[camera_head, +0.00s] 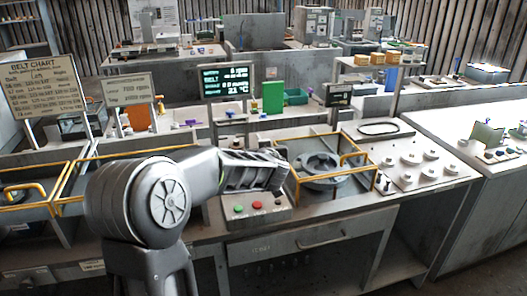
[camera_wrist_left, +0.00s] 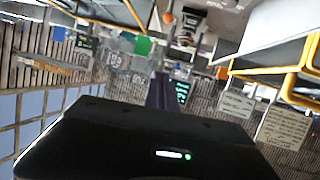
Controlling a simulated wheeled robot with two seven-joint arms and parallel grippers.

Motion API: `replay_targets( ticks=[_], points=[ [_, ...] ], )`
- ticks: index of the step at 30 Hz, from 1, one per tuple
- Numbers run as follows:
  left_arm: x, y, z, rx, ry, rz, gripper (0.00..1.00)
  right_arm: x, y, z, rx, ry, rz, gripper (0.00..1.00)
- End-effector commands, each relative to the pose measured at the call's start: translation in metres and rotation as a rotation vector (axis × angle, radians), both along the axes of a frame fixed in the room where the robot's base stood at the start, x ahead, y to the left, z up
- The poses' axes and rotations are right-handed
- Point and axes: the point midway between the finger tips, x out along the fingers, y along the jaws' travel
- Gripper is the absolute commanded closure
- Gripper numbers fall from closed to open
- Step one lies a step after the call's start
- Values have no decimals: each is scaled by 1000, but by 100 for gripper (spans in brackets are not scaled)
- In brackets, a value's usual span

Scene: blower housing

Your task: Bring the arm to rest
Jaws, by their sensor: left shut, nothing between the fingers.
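My left arm rises from the lower left in the head view and bends at a large grey joint. Its forearm points right, over the front bench. My left gripper (camera_head: 282,172) is at the end of it, above and behind the button box (camera_head: 256,210) and left of the round blower housing (camera_head: 322,168). In the left wrist view the shut, dark fingers (camera_wrist_left: 163,90) show beyond the black wrist body, with nothing between them. The wrist view is tilted, with the room at an odd angle. My right gripper is in neither view.
Yellow rails (camera_head: 347,150) stand around the housing close to the gripper. A panel with several round knobs (camera_head: 410,159) lies to the right. A belt chart sign (camera_head: 44,80) and a lit display (camera_head: 227,82) stand behind the bench. The bench has a drawer (camera_head: 310,243) below.

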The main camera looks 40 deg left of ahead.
Motion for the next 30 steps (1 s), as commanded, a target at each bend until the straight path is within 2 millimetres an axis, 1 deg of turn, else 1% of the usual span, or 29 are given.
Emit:
replay_targets(
  ticks=[13, 17, 20, 21, 23, 24, 26, 27, 29, 30],
  points=[
    [1, 0, 0, 0, -2, -1, 100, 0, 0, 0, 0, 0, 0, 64],
    [1, -1, 0, -32, -29, 11, 100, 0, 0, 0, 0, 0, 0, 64],
    [5, -7, -2, -83, -81, 6, 100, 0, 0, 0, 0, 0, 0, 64],
    [8, -16, -7, -109, -99, -13, 100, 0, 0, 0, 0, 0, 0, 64],
    [14, -41, -30, -152, -96, -67, 100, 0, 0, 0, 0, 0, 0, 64],
    [18, -58, -49, -178, -78, -103, 100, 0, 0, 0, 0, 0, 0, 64],
    [21, -86, -82, -219, -41, -159, 100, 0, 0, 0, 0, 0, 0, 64],
    [21, -106, -106, -247, -8, -197, 100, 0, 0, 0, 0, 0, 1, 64],
    [16, -137, -144, -291, 49, -254, 100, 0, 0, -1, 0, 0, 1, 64],
    [11, -159, -170, -323, 90, -290, 100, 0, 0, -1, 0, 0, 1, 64]
  ],
)
